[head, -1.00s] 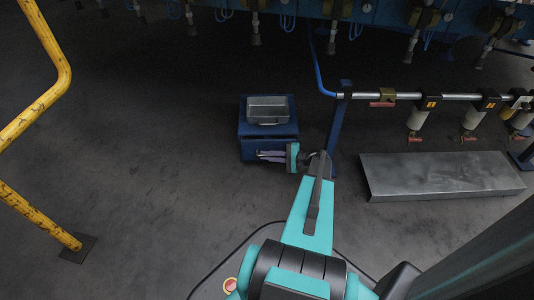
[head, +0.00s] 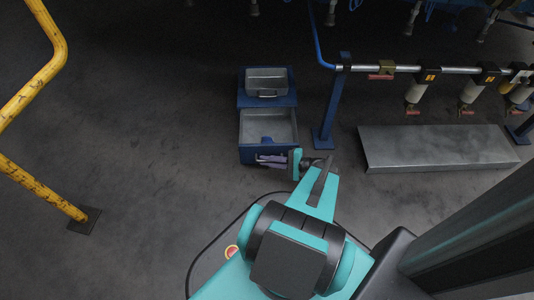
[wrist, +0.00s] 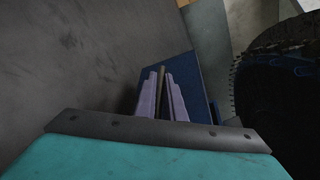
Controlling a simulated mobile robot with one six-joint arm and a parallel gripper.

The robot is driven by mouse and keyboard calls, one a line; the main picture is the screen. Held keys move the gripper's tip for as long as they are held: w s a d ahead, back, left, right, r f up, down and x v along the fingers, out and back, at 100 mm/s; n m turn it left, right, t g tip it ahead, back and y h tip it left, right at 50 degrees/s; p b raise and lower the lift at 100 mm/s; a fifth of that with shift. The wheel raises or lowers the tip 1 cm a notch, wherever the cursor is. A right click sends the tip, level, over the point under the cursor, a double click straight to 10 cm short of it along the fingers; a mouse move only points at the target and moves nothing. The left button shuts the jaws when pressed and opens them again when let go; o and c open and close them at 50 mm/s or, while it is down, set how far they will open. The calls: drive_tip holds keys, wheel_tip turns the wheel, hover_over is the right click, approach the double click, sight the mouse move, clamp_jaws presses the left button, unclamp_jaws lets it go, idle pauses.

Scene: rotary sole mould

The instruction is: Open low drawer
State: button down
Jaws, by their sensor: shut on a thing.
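The low drawer (head: 268,130) is pulled out of a small blue cabinet (head: 268,101), and its grey inside shows in the head view. In the wrist view the two fingers (wrist: 162,98) close around a thin upright bar, the handle (wrist: 161,78), in front of the blue drawer front (wrist: 190,85). The handle is mostly hidden by the fingers in the head view.
A blue post (head: 331,115) stands close on the right, with a pipe carrying valves. A grey metal slab (head: 435,148) lies farther right. A yellow rail (head: 40,185) stands at left. Floor between is clear.

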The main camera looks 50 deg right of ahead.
drive_tip(key=shift+s+a+f, duration=0.1)
drive_tip(key=shift+s+a, duration=0.1)
drive_tip(key=shift+s, duration=0.05)
drive_tip(key=c, duration=2.1)
unclamp_jaws()
drive_tip(key=shift+p+v, duration=2.3)
drive_tip(key=shift+v, duration=4.6)
